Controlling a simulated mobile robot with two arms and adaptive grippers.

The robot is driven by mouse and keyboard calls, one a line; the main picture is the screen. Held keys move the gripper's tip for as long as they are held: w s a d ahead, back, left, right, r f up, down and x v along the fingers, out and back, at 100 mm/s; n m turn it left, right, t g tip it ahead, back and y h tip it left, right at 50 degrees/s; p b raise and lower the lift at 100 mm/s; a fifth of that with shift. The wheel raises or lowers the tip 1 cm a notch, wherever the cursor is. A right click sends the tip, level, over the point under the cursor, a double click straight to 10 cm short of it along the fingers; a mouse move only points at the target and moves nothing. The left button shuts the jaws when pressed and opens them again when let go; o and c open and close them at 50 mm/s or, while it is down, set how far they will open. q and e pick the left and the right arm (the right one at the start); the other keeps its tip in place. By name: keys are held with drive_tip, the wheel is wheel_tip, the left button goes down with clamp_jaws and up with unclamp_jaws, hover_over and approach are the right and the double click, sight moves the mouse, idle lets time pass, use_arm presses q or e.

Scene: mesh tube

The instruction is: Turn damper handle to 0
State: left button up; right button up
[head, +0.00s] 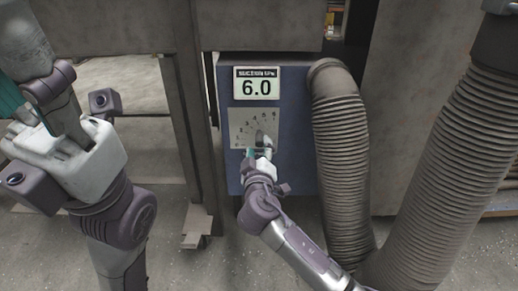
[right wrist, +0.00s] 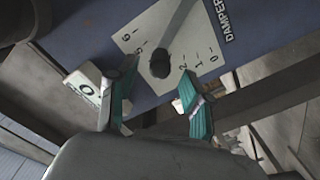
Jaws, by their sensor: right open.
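A blue damper box (head: 295,125) stands in the middle of the head view. Its display (head: 256,84) reads 6.0. Below it is a pale numbered scale plate (head: 240,118) with the damper handle (head: 264,139) on it. My right gripper (head: 259,153) is at the plate's lower edge, partly covering the handle. In the right wrist view its teal fingers are spread, with the handle's dark hub (right wrist: 160,65) beyond the gap between them.
A ribbed hose (head: 342,150) runs down the box's right side, and a thicker one (head: 450,150) stands farther right. A grey upright post (head: 188,100) stands close on the box's left.

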sight(259, 145)
drive_tip(key=shift+w+b, duration=0.55)
drive_tip(key=shift+w, duration=1.25)
clamp_jaws()
